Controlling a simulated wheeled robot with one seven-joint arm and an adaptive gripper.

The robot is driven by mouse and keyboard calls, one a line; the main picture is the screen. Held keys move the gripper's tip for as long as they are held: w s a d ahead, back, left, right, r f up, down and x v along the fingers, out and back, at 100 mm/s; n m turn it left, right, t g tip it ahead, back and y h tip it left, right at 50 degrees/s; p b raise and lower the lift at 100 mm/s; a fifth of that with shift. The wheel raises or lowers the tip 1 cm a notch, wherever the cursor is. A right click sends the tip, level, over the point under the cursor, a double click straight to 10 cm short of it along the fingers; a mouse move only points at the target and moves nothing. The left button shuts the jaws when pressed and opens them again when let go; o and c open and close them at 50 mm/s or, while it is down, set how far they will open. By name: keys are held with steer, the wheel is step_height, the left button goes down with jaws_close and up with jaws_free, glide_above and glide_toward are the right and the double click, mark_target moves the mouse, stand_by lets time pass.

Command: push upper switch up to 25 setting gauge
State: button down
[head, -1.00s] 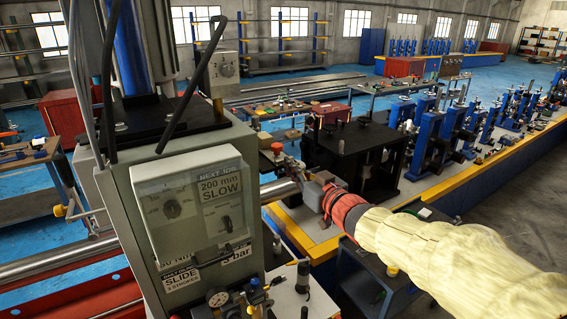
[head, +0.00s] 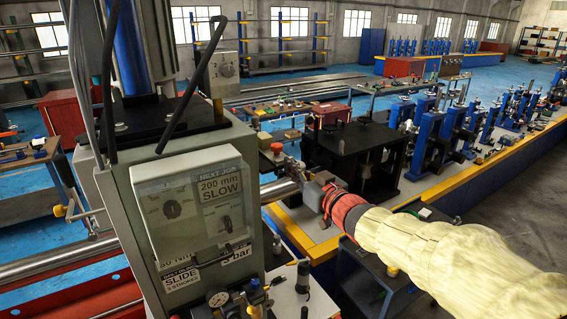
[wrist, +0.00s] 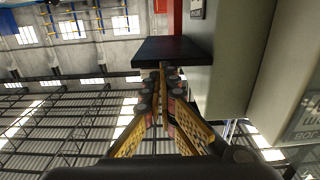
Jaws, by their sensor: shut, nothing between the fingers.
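The grey machine cabinet carries a pale control box (head: 150,235) with a clear-looking front. An upper-left dial (head: 172,208) and a lower-right dial (head: 226,224) show on it; their scale numbers are too small to read. A separate grey box with a round knob (head: 224,70) stands higher, behind the cabinet top. A round pressure gauge (head: 217,297) sits low at the front; its reading is unclear. My gripper is shut and empty in the wrist view (wrist: 163,85), its yellow fingers together. In the head view my sleeved arm reaches in from the right, ending right of the cabinet, apart from the dials.
A label (head: 222,188) on the control box reads "200 mm SLOW". A bent black bar (head: 190,95) rises above the cabinet top. A black table-like block (head: 350,150) stands behind my arm. In the wrist view a dark plate (wrist: 170,50) lies close beyond the fingertips, beside pale panels.

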steer(key=shift+w+a, duration=0.35)
steer(key=shift+w, duration=0.1)
stand_by(0.3)
steer(key=shift+r, duration=0.15)
steer(key=shift+v, duration=2.85)
steer(key=shift+d, duration=0.1)
